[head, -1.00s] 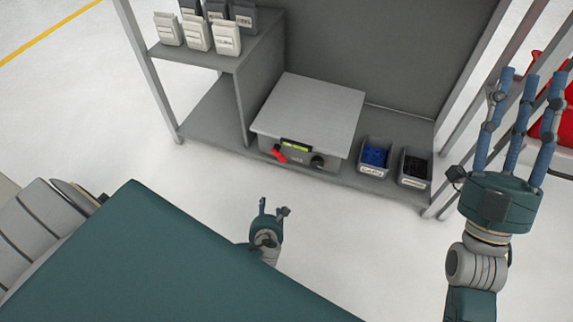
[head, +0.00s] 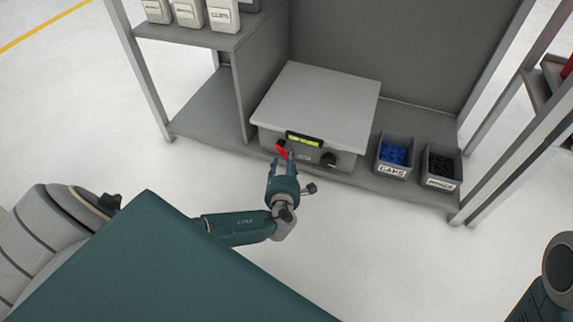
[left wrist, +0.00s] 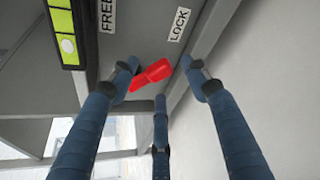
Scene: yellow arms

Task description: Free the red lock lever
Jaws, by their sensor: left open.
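The red lock lever (head: 282,152) is on the front face of a grey box-shaped device (head: 318,103), left of a black knob (head: 329,159). It also shows in the left wrist view (left wrist: 152,75), below the labels FREE (left wrist: 107,14) and LOCK (left wrist: 179,24). My left gripper (head: 283,164) is open at the lever. In the left wrist view its fingers (left wrist: 161,75) stand on either side of the lever, with a third finger below. I cannot tell whether any finger touches it. My right gripper is out of view.
White containers (head: 222,15) stand on the upper left shelf. The floor in front is clear.

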